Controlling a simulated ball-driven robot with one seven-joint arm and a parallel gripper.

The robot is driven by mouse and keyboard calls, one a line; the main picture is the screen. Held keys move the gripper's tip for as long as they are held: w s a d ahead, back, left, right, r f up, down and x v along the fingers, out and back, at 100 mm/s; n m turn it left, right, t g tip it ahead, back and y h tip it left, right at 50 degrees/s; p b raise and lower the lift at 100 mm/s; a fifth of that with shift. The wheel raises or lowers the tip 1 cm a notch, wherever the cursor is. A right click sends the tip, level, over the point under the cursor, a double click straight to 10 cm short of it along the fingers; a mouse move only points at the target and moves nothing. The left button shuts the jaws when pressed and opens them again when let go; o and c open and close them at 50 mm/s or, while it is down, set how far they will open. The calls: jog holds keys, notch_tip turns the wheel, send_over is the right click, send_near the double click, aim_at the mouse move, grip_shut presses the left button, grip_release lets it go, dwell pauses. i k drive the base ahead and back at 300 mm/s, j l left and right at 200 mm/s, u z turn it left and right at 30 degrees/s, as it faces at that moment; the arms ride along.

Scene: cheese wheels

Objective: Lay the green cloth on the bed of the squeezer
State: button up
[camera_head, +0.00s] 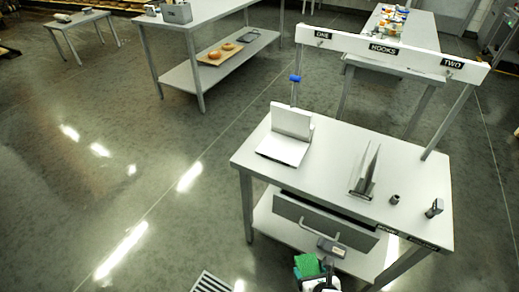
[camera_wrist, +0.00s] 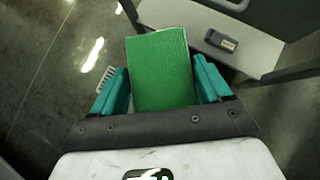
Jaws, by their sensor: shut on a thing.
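My gripper (camera_wrist: 162,78) has teal fingers on either side of a flat green cloth (camera_wrist: 161,68) and is shut on it. The cloth sticks out ahead of the fingers as a neat rectangle. In the head view the cloth (camera_head: 306,265) shows at the bottom, in front of the near table and below its top. What looks like the squeezer (camera_head: 284,149) stands at the left of the table top: a flat white plate with an upright white plate behind it. The flat plate looks bare. It is up and a little left of my gripper, well apart from it.
The white table (camera_head: 345,160) has a drawer (camera_head: 325,222) with a handle at its front. A grey device (camera_head: 330,247) lies on its lower shelf. A thin metal stand (camera_head: 366,180) and two small dark items are right of the squeezer. A hook rail (camera_head: 385,48) spans above.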

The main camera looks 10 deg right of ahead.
aim_at(282, 149)
jog(key=i+j+u, duration=0.1)
jog(key=i+u, duration=0.7)
jog(key=i, duration=0.15)
jog(key=i+l+u, duration=0.2)
jog(key=i+u, duration=0.2)
jog(key=i+j+u, duration=0.1)
jog(key=i+u, duration=0.2)
jog(key=i, duration=0.5)
jog(key=i+l+u, duration=0.1)
jog(key=i+u, duration=0.2)
jog(key=i, duration=0.55)
jog(key=i+j+z, duration=0.15)
jog(key=i, duration=1.4)
jog(key=i+z, duration=0.2)
jog(key=z, duration=0.2)
jog(key=i+z, duration=0.15)
jog(key=z, duration=0.3)
jog(key=i+j+z, duration=0.15)
jog(key=z, duration=2)
